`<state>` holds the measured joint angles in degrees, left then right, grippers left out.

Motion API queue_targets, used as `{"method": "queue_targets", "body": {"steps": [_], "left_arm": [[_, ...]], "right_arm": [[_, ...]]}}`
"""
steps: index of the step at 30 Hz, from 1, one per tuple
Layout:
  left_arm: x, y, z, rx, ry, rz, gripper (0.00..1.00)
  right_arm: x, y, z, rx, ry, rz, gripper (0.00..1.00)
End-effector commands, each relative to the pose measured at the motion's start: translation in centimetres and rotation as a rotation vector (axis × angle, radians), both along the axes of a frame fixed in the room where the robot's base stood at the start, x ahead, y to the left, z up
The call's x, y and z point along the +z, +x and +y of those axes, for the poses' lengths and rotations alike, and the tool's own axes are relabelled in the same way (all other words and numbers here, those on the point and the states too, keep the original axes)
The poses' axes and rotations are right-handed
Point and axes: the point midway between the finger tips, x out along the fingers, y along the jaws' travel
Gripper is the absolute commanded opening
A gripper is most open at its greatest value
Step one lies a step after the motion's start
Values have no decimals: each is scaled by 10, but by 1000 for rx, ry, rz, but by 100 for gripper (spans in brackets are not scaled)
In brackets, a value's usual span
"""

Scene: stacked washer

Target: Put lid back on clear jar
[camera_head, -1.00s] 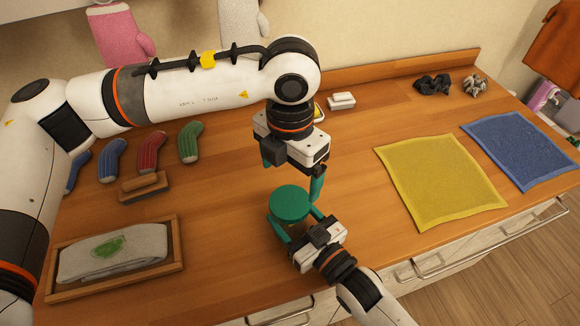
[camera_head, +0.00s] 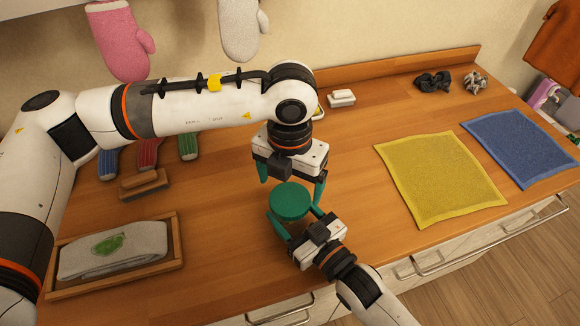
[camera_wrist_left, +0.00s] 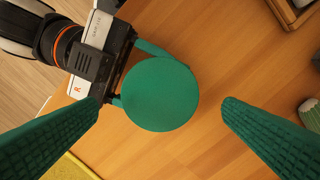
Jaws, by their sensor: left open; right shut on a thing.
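The round green lid (camera_head: 290,200) sits over the clear jar (camera_head: 291,229), whose glass barely shows beneath it; I cannot tell how tightly it is seated. My right gripper (camera_head: 293,216) is shut around the jar, below the lid, with green fingers on both sides. My left gripper (camera_head: 291,183) is open and empty, pointing down just behind and above the lid. In the left wrist view the lid (camera_wrist_left: 159,94) lies between the two spread green fingers of my left gripper (camera_wrist_left: 160,105), touching neither.
A wooden tray (camera_head: 172,228) with a folded grey cloth lies at the left, near a wooden brush (camera_head: 145,184) and several coloured socks. A yellow cloth (camera_head: 440,180) and a blue cloth (camera_head: 520,148) lie at the right. The counter around the jar is clear.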

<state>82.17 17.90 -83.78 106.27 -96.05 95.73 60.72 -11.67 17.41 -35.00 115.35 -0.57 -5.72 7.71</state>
Motion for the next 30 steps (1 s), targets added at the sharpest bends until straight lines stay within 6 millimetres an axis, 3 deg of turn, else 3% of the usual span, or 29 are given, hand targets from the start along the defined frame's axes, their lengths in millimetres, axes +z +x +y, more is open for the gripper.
{"method": "queue_targets", "body": {"steps": [3,9,19,20,28,30], "left_arm": [[-19,-1,0,1,1,3,90],[-37,0,0,1,0,1,90],[-41,0,0,0,0,-1,90],[-41,0,0,0,0,-1,88],[-40,0,0,0,0,-1,44],[-40,0,0,0,0,-1,44]], "right_arm": [[0,0,0,0,1,-1,1],[0,0,0,0,1,-1,1],[0,0,0,0,1,-1,1],[0,0,0,0,1,-1,1],[0,0,0,0,1,-1,1],[0,0,0,0,1,-1,1]]}}
